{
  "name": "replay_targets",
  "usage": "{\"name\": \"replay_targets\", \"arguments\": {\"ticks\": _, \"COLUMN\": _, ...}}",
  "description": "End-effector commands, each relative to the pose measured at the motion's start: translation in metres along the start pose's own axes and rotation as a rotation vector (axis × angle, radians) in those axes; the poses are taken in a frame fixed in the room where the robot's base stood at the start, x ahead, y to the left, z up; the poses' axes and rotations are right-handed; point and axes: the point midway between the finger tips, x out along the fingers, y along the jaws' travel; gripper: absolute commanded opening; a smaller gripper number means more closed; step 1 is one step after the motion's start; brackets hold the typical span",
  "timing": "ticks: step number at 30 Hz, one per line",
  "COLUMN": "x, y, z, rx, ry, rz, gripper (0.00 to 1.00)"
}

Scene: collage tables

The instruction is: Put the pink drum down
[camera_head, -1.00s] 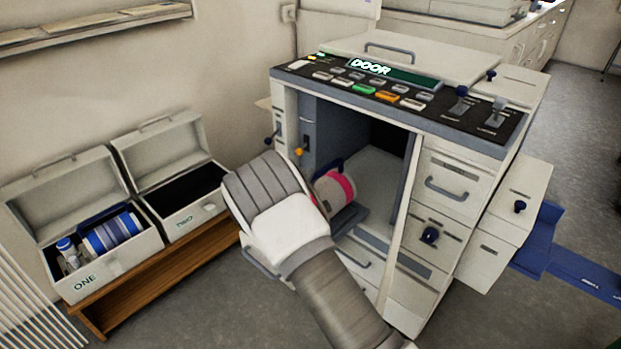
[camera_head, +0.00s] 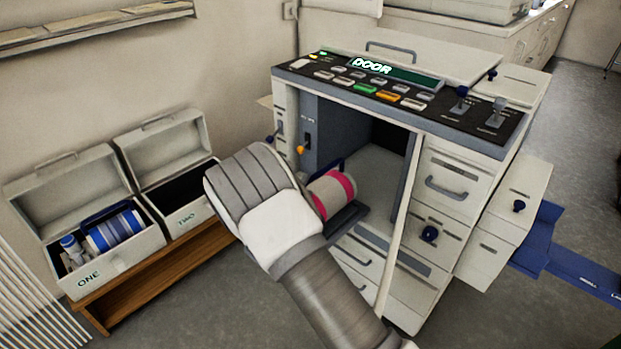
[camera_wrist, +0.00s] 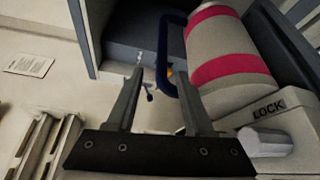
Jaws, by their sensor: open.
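The pink drum (camera_head: 332,193), a pale cylinder with pink bands and a dark blue handle, lies in the open bay of the machine (camera_head: 384,185), on a dark tray (camera_head: 348,218). In the wrist view the drum (camera_wrist: 222,50) is at the upper right, and its blue handle (camera_wrist: 168,58) stands by the fingers. My gripper (camera_wrist: 160,75) is open, with its fingers apart and the handle near the right finger. I cannot tell whether they touch. In the head view my arm hides the fingers and part of the drum.
The machine's panel reads "DOOR" (camera_head: 372,66). A "LOCK" block (camera_wrist: 268,112) sits beside the drum. At left, open case ONE (camera_head: 120,270) holds a blue-banded drum (camera_head: 112,232), and open case TWO (camera_head: 186,218) looks dark inside. A wooden bench (camera_head: 160,280) bears both.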

Motion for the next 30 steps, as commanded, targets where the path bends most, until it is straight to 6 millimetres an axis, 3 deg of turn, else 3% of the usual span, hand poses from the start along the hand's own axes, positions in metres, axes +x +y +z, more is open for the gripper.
{"name": "replay_targets", "arguments": {"ticks": 3, "x": -0.027, "y": 0.002, "z": 0.000, "rx": -0.001, "ry": 0.002, "rz": -0.001, "gripper": 0.52}}
{"name": "replay_targets", "arguments": {"ticks": 10, "x": -0.057, "y": 0.001, "z": 0.000, "rx": 0.000, "ry": 0.000, "rz": 0.001, "gripper": 0.52}}
{"name": "replay_targets", "arguments": {"ticks": 30, "x": -0.062, "y": 0.000, "z": 0.000, "rx": 0.000, "ry": -0.001, "rz": 0.001, "gripper": 0.52}}
